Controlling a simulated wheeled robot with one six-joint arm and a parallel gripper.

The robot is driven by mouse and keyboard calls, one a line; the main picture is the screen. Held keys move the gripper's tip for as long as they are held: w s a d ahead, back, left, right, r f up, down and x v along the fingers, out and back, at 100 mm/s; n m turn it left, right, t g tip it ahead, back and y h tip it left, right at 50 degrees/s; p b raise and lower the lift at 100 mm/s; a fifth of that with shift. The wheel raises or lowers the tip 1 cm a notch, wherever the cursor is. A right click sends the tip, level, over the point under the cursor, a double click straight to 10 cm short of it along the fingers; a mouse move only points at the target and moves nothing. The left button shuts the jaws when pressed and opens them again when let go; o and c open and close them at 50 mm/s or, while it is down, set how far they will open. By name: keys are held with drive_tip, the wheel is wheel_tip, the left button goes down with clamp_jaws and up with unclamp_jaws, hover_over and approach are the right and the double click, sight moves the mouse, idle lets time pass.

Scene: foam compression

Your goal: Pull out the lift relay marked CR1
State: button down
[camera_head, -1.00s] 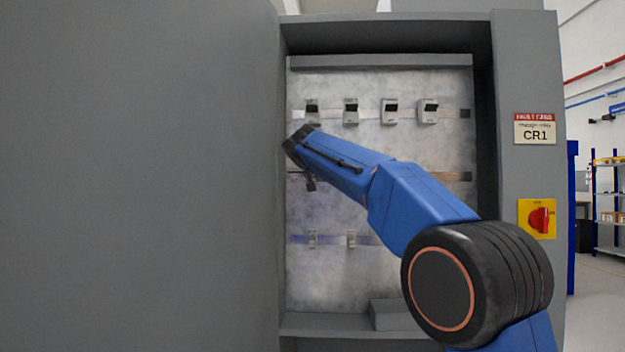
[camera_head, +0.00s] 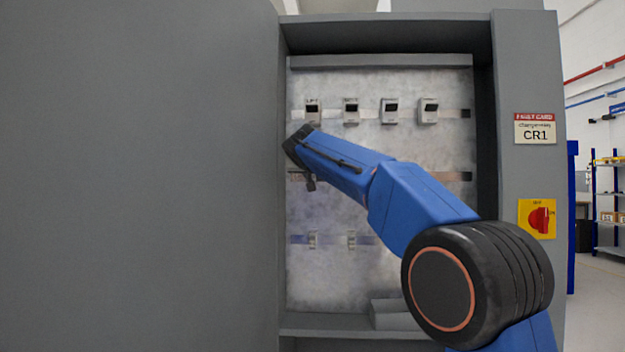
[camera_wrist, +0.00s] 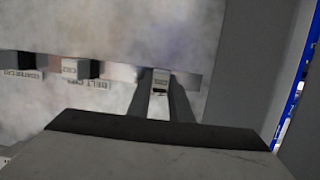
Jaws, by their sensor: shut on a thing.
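My gripper (camera_wrist: 160,88) is shut on a small relay (camera_wrist: 161,76) with a light face, seen between its two dark fingers in the wrist view. The relay's marking is too blurred to read surely. It sits at the rail, and I cannot tell whether it is still fully seated. Neighbouring relays (camera_wrist: 76,68) stand to the left, with upside-down labels that seem to read BELT CR2 and CENTER CR3. In the head view my arm covers most of the middle row, and the held relay is hidden. A card marked CR1 (camera_head: 535,129) is on the cabinet's right frame.
Several grey modules (camera_head: 390,111) line the upper rail. A grey block (camera_head: 393,314) lies on the cabinet floor. A red rotary switch (camera_head: 539,219) is on the right frame. The grey left panel (camera_head: 140,180) stands close to my wrist.

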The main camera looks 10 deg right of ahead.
drive_tip(key=shift+s+a, duration=0.3)
drive_tip(key=shift+s, duration=0.6)
idle(0.5)
drive_tip(key=shift+s+a, duration=0.25)
drive_tip(key=shift+s, duration=0.5)
drive_tip(key=shift+s+a, duration=0.2)
drive_tip(key=shift+s, duration=0.6)
drive_tip(key=shift+s+a, duration=0.25)
drive_tip(key=shift+s, duration=0.5)
